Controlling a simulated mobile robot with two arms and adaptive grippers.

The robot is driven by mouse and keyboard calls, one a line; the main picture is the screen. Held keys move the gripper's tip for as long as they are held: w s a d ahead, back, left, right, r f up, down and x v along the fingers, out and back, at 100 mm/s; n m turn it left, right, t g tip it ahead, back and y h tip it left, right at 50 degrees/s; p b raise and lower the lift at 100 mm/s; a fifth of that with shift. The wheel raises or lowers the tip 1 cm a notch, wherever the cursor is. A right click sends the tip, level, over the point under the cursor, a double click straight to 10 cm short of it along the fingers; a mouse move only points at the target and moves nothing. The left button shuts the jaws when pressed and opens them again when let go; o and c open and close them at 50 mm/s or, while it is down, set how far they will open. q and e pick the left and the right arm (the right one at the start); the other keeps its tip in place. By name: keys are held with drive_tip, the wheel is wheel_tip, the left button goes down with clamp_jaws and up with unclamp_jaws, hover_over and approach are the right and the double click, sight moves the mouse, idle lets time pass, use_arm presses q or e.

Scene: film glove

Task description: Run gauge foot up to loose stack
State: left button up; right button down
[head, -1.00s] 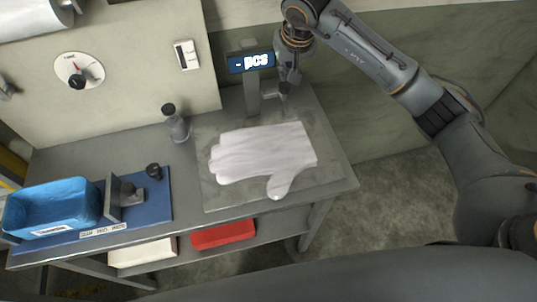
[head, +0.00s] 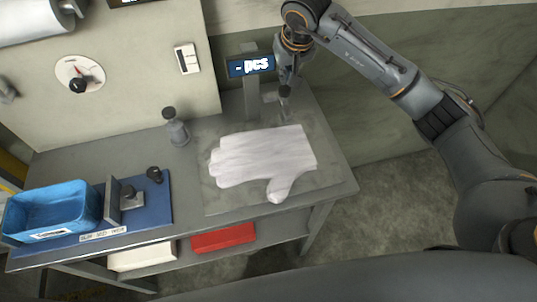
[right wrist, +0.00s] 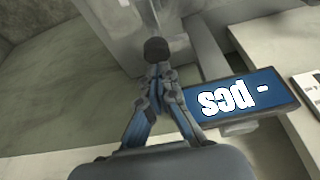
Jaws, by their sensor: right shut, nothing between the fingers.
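A flat white glove stack (head: 262,158) lies on the grey plate (head: 222,203) of the gauge, thumb toward the front. The gauge post (head: 252,103) stands behind it with a blue display (head: 250,66) reading "- pcs". A dark round knob (head: 285,92) is right of the post, above the back of the plate; it also shows in the right wrist view (right wrist: 155,49). The foot below it is pale and hard to make out. My right gripper (right wrist: 157,70) is shut and empty, its fingertips close to the knob; contact is unclear. My left gripper is not in view.
A blue bin (head: 52,207) and a small block fixture (head: 115,200) stand on a blue mat at the left. A grey bottle (head: 176,130) stands behind the glove's left end. Red (head: 223,238) and white (head: 142,255) boxes sit on the lower shelf.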

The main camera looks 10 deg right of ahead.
sight(286, 96)
drive_tip(key=shift+f, duration=0.2)
drive_tip(key=shift+f+b, duration=3.4)
drive_tip(key=shift+f, duration=0.3)
wheel_tip(286, 96, up, 14)
drive_tip(key=p, duration=0.6)
drive_tip(key=shift+p, duration=0.4)
idle(0.4)
